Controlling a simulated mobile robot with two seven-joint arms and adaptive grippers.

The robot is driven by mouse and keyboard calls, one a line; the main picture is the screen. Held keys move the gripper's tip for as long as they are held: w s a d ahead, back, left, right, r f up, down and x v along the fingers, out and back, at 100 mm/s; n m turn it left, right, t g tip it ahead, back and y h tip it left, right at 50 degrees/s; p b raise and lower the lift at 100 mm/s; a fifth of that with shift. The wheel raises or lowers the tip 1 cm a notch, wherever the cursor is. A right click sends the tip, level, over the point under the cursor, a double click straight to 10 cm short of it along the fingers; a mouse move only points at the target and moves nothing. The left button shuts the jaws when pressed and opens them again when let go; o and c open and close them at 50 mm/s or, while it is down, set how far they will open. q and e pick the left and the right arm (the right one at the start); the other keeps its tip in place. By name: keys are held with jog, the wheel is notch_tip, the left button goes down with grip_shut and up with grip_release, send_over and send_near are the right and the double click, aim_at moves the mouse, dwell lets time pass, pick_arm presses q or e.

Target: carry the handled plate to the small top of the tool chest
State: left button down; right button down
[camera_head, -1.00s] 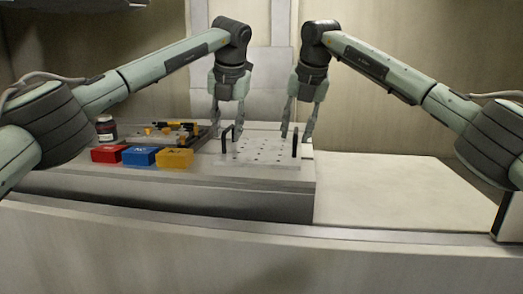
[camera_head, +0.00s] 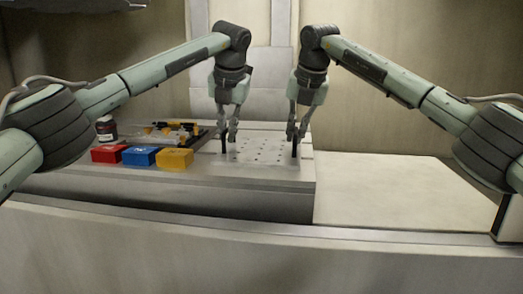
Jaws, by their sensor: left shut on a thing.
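The handled plate (camera_head: 262,153) is a pale flat plate with several small holes and an upright black handle at its left and right ends. It lies flat on the raised grey surface (camera_head: 255,185) in the middle. My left gripper (camera_head: 229,142) points down and is shut on the left handle. My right gripper (camera_head: 297,138) points down, with its fingers drawn in around the right handle. The gripped parts of both handles are partly hidden by the fingers. I cannot tell which surface is the small top of the tool chest.
Red (camera_head: 106,154), blue (camera_head: 139,156) and yellow (camera_head: 175,158) boxes stand left of the plate. Behind them are a tray with tools (camera_head: 180,131) and a dark jar (camera_head: 106,129). A lower, cream surface (camera_head: 395,190) at right is bare.

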pick_arm(q)
jog(key=shift+w+r, duration=0.1)
jog(key=shift+r, duration=0.1)
pick_arm(e)
jog(key=shift+w+r, duration=0.1)
jog(key=shift+r, duration=0.1)
